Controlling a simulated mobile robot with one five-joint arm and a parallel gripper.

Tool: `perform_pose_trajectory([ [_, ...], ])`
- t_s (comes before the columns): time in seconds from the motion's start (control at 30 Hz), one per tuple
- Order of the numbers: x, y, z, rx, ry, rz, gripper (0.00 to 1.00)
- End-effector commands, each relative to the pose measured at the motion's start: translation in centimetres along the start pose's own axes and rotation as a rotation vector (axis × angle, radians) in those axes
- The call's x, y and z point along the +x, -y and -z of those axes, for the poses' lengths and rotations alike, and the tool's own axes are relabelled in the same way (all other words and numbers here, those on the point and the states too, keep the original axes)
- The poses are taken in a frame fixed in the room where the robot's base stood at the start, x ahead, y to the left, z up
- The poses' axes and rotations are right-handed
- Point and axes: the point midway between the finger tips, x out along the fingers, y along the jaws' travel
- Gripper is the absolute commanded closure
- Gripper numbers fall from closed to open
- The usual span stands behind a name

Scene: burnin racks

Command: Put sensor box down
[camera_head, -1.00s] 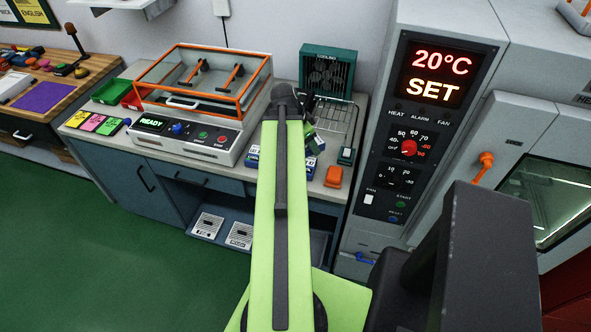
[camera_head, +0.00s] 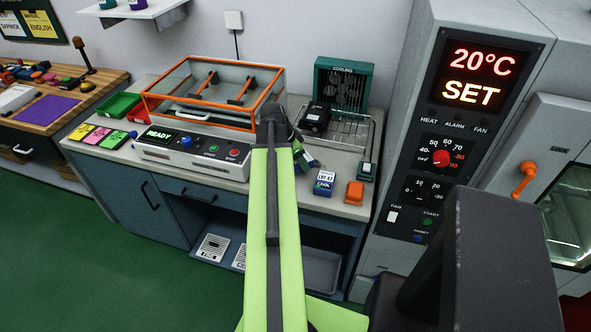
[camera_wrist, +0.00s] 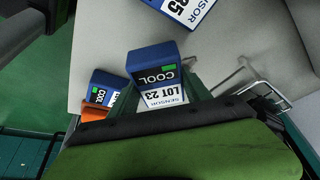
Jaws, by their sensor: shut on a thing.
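My gripper (camera_wrist: 158,92) is shut on a blue sensor box (camera_wrist: 152,58) with a green-marked COOL label and a white SENSOR LOT 23 label. In the wrist view the box sits between green fingers above the pale bench. In the head view my gripper (camera_head: 304,156) is mostly hidden behind my arm, beside the bench's right part. Whether the box touches the bench cannot be told. Another blue box (camera_head: 324,183) with a COOL label stands on the bench to the right. Part of a further blue SENSOR box (camera_wrist: 183,8) shows at the wrist view's top edge.
An orange block (camera_head: 354,192) and a small teal item (camera_head: 367,171) stand near the bench's right edge. A wire rack (camera_head: 355,130) lies before the teal COOLING fan unit (camera_head: 342,80). An orange-framed READY machine (camera_head: 190,150) stands left. A tall control cabinet (camera_head: 400,190) borders the right.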

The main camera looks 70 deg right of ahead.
Motion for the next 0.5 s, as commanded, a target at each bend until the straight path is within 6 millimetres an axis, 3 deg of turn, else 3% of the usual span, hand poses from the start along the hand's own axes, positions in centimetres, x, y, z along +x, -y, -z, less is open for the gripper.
perform_pose_trajectory([
  [0.03, 1.6, 0.0, -0.6, 0.001, 0.000, 0.000, 1.00],
  [0.13, 3.2, -0.1, -1.1, 0.004, 0.000, -0.001, 1.00],
  [0.5, 3.4, -0.1, -0.9, 0.006, 0.000, -0.002, 1.00],
])
